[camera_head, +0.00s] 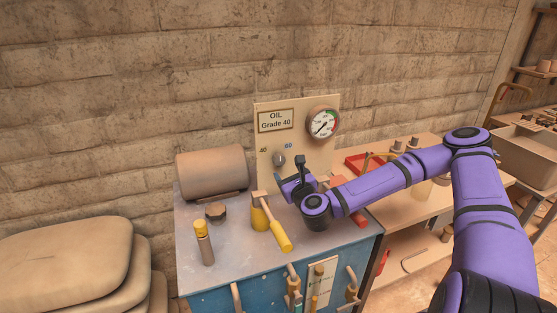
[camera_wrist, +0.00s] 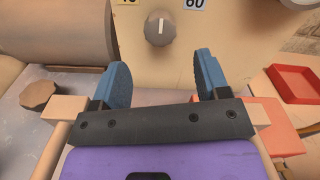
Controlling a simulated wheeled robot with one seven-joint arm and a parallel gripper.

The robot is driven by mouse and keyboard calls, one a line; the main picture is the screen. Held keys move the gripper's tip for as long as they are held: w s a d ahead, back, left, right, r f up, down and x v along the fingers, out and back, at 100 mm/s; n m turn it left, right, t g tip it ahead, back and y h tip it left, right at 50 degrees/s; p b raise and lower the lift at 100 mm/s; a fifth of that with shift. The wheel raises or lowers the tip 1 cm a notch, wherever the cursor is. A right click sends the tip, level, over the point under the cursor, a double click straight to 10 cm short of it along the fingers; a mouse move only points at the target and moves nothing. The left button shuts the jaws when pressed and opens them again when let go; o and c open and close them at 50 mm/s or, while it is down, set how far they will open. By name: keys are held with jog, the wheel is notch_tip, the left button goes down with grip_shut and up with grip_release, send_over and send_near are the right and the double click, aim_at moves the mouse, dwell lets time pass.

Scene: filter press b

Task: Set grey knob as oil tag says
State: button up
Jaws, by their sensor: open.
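The oil tag (camera_head: 276,120) on the upright panel reads "OIL Grade 40". The grey knob (camera_head: 279,158) sits below it, between a 40 mark (camera_head: 263,150) on the left and a 60 mark (camera_head: 288,146) on the right. In the wrist view, the knob (camera_wrist: 160,29) has a white line pointing about straight up, between the two marks. My gripper (camera_head: 293,181) is just in front of the panel, to the lower right of the knob. In the wrist view its blue fingers (camera_wrist: 162,72) are apart and empty, with the knob beyond them, not touched.
A pressure gauge (camera_head: 323,123) is at the panel's upper right. A brown cylinder (camera_head: 212,170) lies left of the panel. A red tray (camera_wrist: 294,84) is at right.

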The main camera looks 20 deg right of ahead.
aim_at(280, 161)
jog(key=w, duration=0.8)
jog(key=shift+w+a, duration=0.25)
jog(key=shift+w, duration=0.05)
jog(key=c, duration=0.9)
